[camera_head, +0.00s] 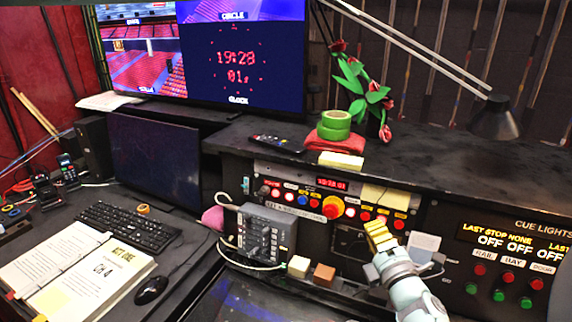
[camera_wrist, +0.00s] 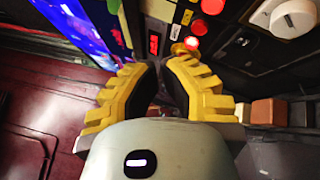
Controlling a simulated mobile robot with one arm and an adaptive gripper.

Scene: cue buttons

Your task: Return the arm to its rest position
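My gripper (camera_head: 380,236) has yellow ridged fingers and is in front of the control panel, right of the centre in the head view. In the wrist view the gripper (camera_wrist: 166,72) has its two fingers angled inward, with their tips close together and a dark gap behind them. I see nothing held between them. I cannot tell from these views whether the fingertips touch the panel. Part of my arm shows at the lower right of the head view.
The cue lights panel (camera_head: 500,262) with red and green buttons is right of my gripper. A grey switch box (camera_head: 262,235), a cream block (camera_head: 299,266) and a brown block (camera_head: 324,274) lie to its left. A desk lamp (camera_head: 494,120) hangs above right. A keyboard (camera_head: 130,226) is far left.

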